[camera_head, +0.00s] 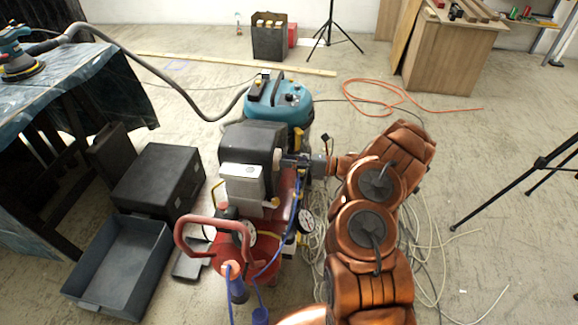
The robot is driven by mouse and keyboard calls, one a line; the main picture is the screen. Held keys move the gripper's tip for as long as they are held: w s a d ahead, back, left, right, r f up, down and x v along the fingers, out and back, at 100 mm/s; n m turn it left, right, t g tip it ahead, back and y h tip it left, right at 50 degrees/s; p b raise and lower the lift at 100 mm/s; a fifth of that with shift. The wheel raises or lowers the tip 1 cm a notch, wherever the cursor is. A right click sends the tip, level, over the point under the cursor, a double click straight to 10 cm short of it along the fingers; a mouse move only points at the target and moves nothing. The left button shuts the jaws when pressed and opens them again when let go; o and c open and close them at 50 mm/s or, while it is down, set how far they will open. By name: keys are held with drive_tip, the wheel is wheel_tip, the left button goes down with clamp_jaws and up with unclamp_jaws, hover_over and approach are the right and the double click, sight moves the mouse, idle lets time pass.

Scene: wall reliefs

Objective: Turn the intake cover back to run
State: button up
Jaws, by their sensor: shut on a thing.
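A red compressor (283,207) with a black motor housing (247,140) and a silver box on its front stands in the middle of the floor. My copper-coloured arm reaches in from the right. My gripper (284,161) points left and meets the right side of the black housing. Its fingers are shut on a small part there, which I take to be the intake cover. The fingers hide most of that part, so I cannot tell its turn angle or any markings.
A teal vacuum (274,103) with a grey hose stands just behind the compressor. A black case (158,182) and an open grey bin (150,258) lie to the left. Loose cables and an orange hose (372,101) lie on the right floor, near a tripod (541,163).

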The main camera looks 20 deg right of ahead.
drive_tip(key=n+b, duration=0.3)
drive_tip(key=n, duration=0.2)
drive_tip(key=shift+f, duration=0.1)
idle(0.5)
drive_tip(key=o, duration=1.1)
drive_tip(key=shift+o, duration=0.2)
drive_tip(key=v, duration=1.2)
